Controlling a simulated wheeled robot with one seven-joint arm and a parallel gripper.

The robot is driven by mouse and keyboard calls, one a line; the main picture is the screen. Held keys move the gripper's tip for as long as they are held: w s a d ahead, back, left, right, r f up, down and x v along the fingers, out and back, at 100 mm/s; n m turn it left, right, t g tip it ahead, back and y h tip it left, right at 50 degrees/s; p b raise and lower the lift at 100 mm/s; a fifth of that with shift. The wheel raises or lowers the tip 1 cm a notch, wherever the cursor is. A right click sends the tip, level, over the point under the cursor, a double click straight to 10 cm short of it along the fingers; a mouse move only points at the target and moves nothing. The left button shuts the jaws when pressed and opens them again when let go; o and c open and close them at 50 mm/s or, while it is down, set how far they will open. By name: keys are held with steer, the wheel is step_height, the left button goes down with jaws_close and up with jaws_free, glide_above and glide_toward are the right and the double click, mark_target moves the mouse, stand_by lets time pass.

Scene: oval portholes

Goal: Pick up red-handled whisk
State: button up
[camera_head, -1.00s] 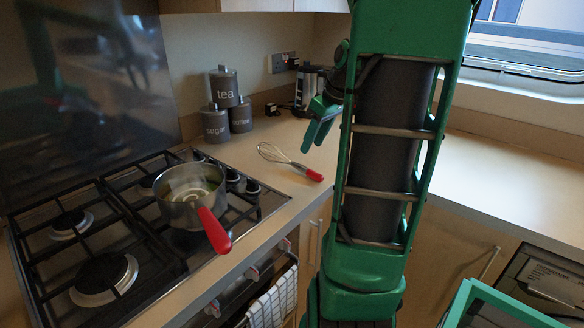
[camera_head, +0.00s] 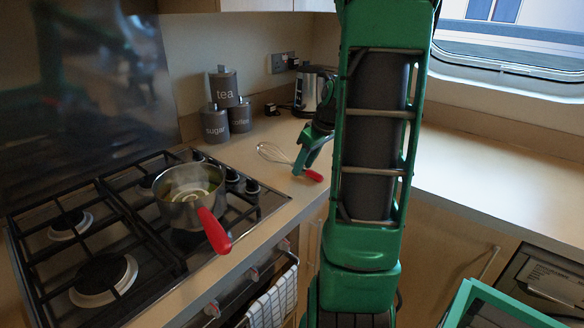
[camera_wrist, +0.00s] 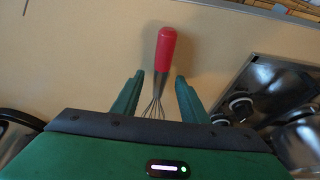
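The red-handled whisk (camera_head: 290,162) lies on the counter to the right of the hob, its red handle toward the counter's front edge. My gripper (camera_head: 299,168) is low over the counter at the whisk, close to its handle. In the wrist view my gripper (camera_wrist: 157,92) is open, with the whisk (camera_wrist: 165,52) between its two green fingers and a gap on each side. The red handle points away past the fingertips. The whisk's wire end is partly hidden by the gripper body. I cannot tell the exact height of the fingers above the counter.
A saucepan (camera_head: 187,196) with a red handle stands on the hob (camera_head: 110,240) at left. Grey canisters (camera_head: 214,124) and a kettle (camera_head: 308,92) stand at the back. The counter on the right (camera_head: 480,170) is clear. A green-edged tray or box (camera_head: 497,308) is at bottom right.

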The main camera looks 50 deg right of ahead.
steer(key=shift+w+f, duration=0.1)
steer(key=shift+f, duration=0.15)
jaws_close()
steer(key=shift+r, duration=0.15)
steer(key=shift+r, duration=0.6)
steer(key=r, duration=0.1)
steer(key=a+r, duration=0.1)
steer(key=r, duration=0.1)
steer(key=shift+w+a+r, duration=0.1)
steer(key=shift+r, duration=0.1)
steer(key=a+r, duration=0.6)
steer(key=a, duration=0.4)
steer(key=shift+w+a, duration=0.25)
steer(key=shift+w, duration=0.05)
